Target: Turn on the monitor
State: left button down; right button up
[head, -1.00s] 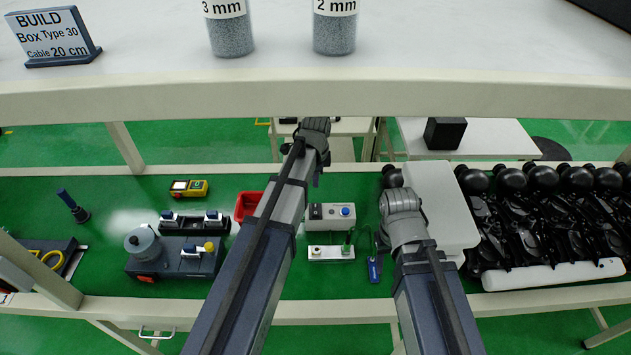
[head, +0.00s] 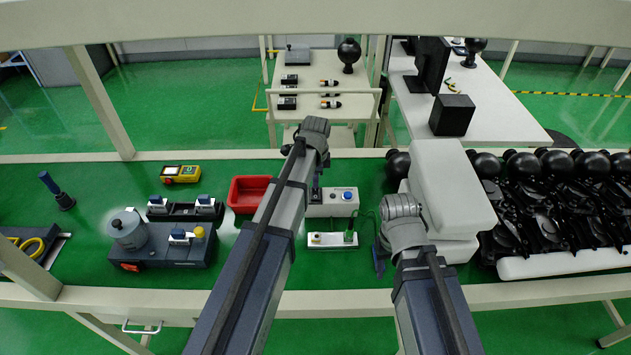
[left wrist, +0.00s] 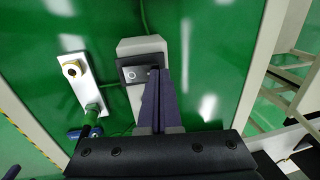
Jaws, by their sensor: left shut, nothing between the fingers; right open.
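A small grey box (head: 341,206) with a blue button stands on the green bench in front of my left arm. In the left wrist view the grey box (left wrist: 143,46) has a dark switch panel (left wrist: 131,74) with a round mark. My left gripper (left wrist: 157,74) is shut and empty, its tips at the right part of this panel; contact cannot be told. It shows only partly in the head view (head: 316,192). A dark upright panel (head: 432,64), possibly a monitor, stands on the back table.
A red bin (head: 246,194) is left. White blocks (head: 452,185) and several black gimbals (head: 550,205) fill the right.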

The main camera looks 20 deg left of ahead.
pick_arm(q)
jog(key=shift+w+f+b, duration=0.2)
jog(key=shift+f+b, duration=0.3)
jog(key=shift+b, duration=0.05)
jog(key=shift+s+r, duration=0.1)
jog(key=shift+r, duration=0.2)
jog(key=shift+p, duration=0.3)
jog(key=shift+s+d+r+p, duration=0.15)
jog(key=shift+s+r+p, duration=0.15)
jog(key=shift+s, duration=0.4)
